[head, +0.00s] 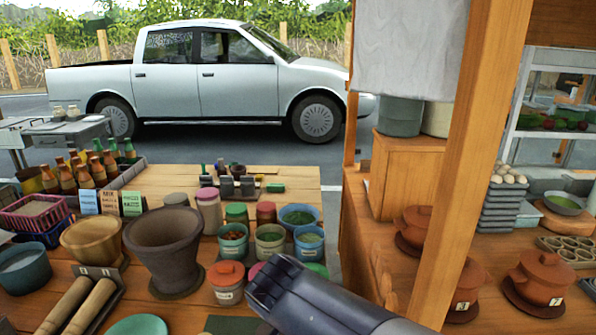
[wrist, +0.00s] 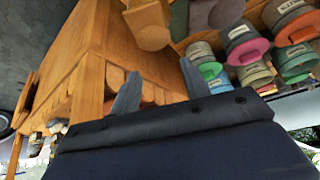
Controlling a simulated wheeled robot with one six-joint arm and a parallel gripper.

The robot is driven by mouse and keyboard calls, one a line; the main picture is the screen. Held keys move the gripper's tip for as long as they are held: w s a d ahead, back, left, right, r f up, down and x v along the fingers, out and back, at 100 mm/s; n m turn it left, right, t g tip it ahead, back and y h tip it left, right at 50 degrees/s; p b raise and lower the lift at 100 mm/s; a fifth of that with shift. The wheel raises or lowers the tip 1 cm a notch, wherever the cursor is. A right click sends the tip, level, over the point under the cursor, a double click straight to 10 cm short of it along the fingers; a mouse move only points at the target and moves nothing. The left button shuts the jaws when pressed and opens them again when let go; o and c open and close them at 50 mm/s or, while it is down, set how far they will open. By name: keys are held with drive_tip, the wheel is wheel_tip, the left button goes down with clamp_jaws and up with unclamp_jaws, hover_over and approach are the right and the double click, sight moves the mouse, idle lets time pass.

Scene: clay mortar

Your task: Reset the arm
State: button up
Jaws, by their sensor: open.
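My gripper (head: 262,284) is in the head view at the lower middle, in front of the wooden table's jars. My arm reaches it from the lower right. In the wrist view its two grey fingers (wrist: 160,92) stand apart with nothing between them. The dark clay mortar (head: 165,245) stands upright on the table, left of my gripper and apart from it. Two wooden pestles (head: 75,308) lie side by side at the lower left.
A lidded orange pot (head: 227,284) stands just left of my gripper, and open jars (head: 270,241) stand behind it. A tan bowl (head: 91,242) is left of the mortar. A wooden post (head: 470,165) rises on the right. The wrist view shows a wooden table (wrist: 85,60) and colourful jars (wrist: 245,45).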

drive_tip(key=shift+w+d+r+g+y+p, duration=0.25)
drive_tip(key=shift+w+g+p, duration=0.2)
drive_tip(key=shift+p, duration=0.7)
drive_tip(key=shift+w+g+p, duration=0.1)
drive_tip(key=shift+g+p, duration=0.25)
drive_tip(key=shift+p, duration=0.1)
drive_tip(key=shift+f, duration=0.1)
drive_tip(key=shift+f, duration=0.1)
